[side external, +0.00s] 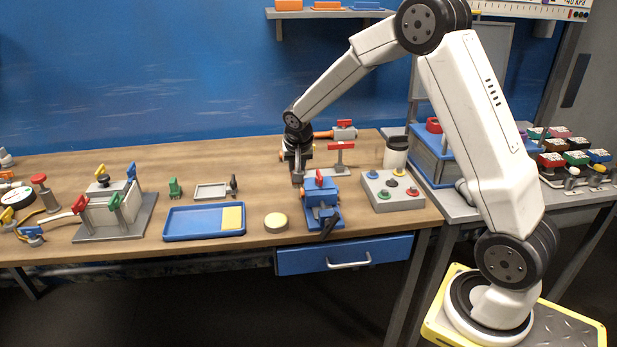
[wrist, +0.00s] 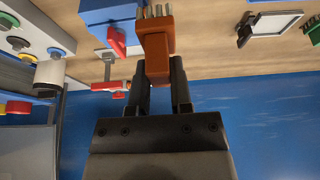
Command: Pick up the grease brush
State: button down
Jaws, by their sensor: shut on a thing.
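The grease brush (wrist: 157,42) has an orange-brown body with pale bristles at its end. In the wrist view it sits between the two fingers of my gripper (wrist: 160,85), which is shut on it. The bristles point away from the gripper, toward the top of that view. In the side view my gripper (side external: 298,165) hangs pointing down over the bench, just left of and behind the blue vise (side external: 321,196). There the brush is mostly hidden or too small to make out clearly.
A red-topped stand (side external: 341,158) and a grey button box (side external: 392,190) are to the right of the gripper.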

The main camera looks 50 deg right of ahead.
jog(key=shift+s+a+r, duration=0.1)
jog(key=shift+s+r, duration=0.15)
jog(key=shift+s, duration=0.2)
jog(key=shift+s+a+r, duration=0.1)
jog(key=shift+s+r, duration=0.1)
jog(key=shift+s, duration=0.2)
jog(key=c, duration=1.2)
grip_release()
grip_shut()
jog(key=w+a+f, duration=0.3)
jog(key=w+a, duration=0.2)
jog(key=shift+f, duration=0.4)
jog(key=shift+f, duration=0.15)
jog(key=shift+f, duration=2.8)
